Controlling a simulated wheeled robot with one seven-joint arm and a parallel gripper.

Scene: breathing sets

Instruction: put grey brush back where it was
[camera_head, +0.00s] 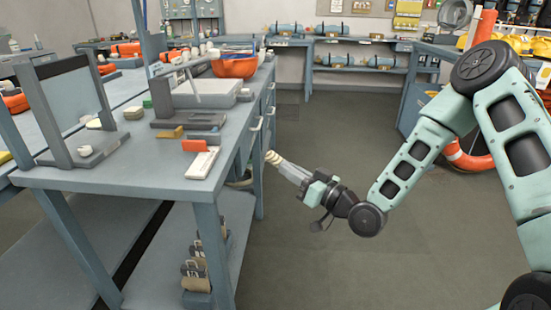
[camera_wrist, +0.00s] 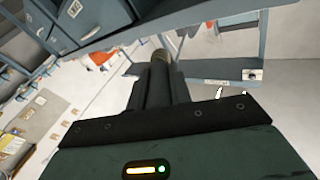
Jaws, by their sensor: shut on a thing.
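My gripper (camera_head: 290,171) is shut on a small brush (camera_head: 272,157), in the open air just right of the workbench's front edge and drawers. Only the brush's pale tan end shows past the fingertips in the head view; the fingers hide most of the rest. In the wrist view, my gripper (camera_wrist: 159,78) points away with its fingers close together, and a small brownish end of the brush (camera_wrist: 160,55) shows at their tips. The brush is clear of the bench top.
The blue-grey workbench (camera_head: 130,178) holds an orange bowl-like thing (camera_head: 235,67), a grey flat case (camera_head: 212,93), an orange block (camera_head: 195,146), a white strip (camera_head: 202,163) and an upright framed panel (camera_head: 72,105). Padlock-like things (camera_head: 195,268) sit on its lower shelf.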

